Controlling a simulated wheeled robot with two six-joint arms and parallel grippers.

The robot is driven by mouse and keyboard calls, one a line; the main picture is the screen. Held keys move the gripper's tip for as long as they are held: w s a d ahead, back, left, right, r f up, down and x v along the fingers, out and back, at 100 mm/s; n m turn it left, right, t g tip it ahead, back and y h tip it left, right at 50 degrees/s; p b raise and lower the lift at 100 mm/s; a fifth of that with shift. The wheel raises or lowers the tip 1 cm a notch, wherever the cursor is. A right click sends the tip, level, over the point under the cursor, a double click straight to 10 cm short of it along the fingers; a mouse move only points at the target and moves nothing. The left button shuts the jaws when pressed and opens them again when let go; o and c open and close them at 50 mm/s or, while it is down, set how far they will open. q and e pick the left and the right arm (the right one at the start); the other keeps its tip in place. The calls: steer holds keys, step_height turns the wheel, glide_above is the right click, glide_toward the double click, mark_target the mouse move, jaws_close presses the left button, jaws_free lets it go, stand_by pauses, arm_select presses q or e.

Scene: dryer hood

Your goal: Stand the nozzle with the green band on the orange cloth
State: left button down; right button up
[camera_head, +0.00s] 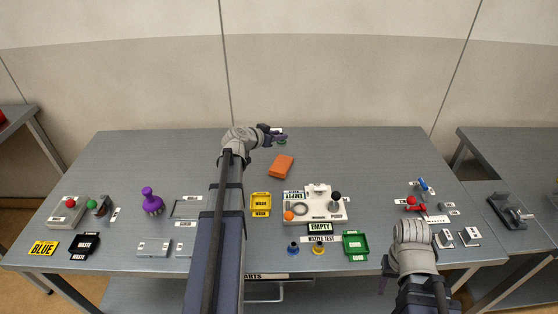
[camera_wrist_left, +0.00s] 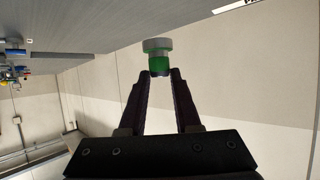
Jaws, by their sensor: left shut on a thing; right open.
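The nozzle with the green band (camera_wrist_left: 160,62) is held between the fingertips of my left gripper (camera_wrist_left: 160,78) in the left wrist view. It shows a green band and a grey end. In the head view my left gripper (camera_head: 280,136) is near the table's far edge, with a bit of the green nozzle (camera_head: 282,142) just below it. The orange cloth (camera_head: 281,166) lies flat on the table, a little nearer than the gripper; nothing is seen on it. My right gripper (camera_head: 386,276) is at the front right, partly hidden by its arm; it is open, apart from the cloth.
A blue nozzle (camera_head: 293,248) and a yellow one (camera_head: 318,248) stand at the front by a green tray (camera_head: 356,246). A yellow wash tray (camera_head: 261,204) and a white test fixture (camera_head: 316,206) are nearer than the cloth.

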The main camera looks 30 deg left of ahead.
arm_select(q)
steer(key=shift+f+b, duration=4.45)
steer(key=shift+f, duration=0.35)
steer(key=shift+f, duration=0.1)
steer(key=shift+f, duration=0.15)
steer(key=c, duration=0.6)
jaws_free()
steer(key=shift+r, duration=0.35)
steer(key=p+v, duration=0.5)
steer(key=v, duration=0.7)
steer(key=shift+a+f, duration=0.1)
